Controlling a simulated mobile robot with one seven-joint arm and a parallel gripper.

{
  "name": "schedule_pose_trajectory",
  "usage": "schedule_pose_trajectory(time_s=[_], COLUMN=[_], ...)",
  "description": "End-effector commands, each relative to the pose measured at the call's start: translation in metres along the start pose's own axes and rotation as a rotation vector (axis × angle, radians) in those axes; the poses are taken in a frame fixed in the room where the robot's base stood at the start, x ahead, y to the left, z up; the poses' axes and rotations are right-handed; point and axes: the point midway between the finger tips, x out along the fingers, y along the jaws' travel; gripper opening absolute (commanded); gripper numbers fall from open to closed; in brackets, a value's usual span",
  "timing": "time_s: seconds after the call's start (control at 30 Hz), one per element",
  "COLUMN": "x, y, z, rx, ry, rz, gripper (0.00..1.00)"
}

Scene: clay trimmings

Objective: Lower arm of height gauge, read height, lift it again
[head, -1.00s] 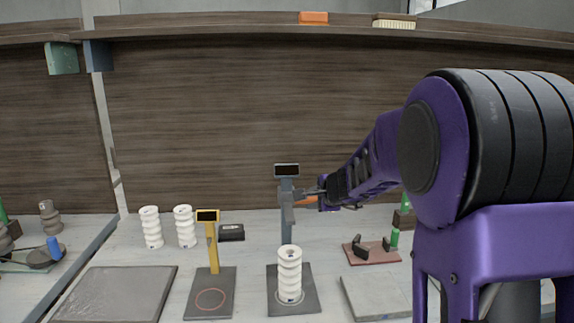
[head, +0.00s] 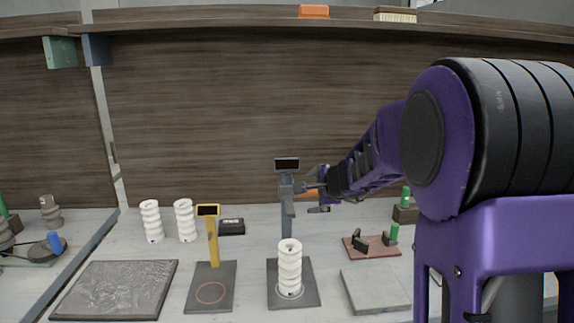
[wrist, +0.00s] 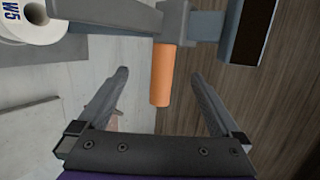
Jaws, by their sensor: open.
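The grey height gauge stands at centre in the head view, with its column (head: 288,222), dark display (head: 287,165) and base plate (head: 309,284). No digits are readable on the display. A white ribbed clay piece (head: 289,268) stands upright on the base. The gauge arm (head: 286,188) is up on the column, above the piece with a gap. Its orange handle (head: 309,193) points right; it also shows in the wrist view (wrist: 161,78). My gripper (wrist: 160,74) is open, with a finger on each side of the handle and gaps on both sides.
A yellow gauge (head: 212,242) stands left of the grey one. Two white ribbed pieces (head: 150,222) (head: 185,221) stand behind it. A grey slab (head: 115,289) lies front left, another (head: 375,291) front right. A reddish board (head: 372,248) with small fixtures lies right.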

Motion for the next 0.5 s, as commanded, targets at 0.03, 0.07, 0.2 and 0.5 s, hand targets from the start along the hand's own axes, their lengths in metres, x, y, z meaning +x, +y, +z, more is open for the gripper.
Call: schedule_pose_trajectory(time_s=[0.03,0.07,0.2,0.5], x=[-0.006,-0.009,-0.027,-0.063], y=[-0.002,-0.002,-0.002,-0.002], z=[0.000,-0.001,-0.001,0.000], rx=[0.000,-0.001,0.001,0.000], ry=[0.001,0.002,0.002,0.001], rz=[-0.003,-0.002,-0.002,-0.001], gripper=[1.00,1.00,1.00,1.00])
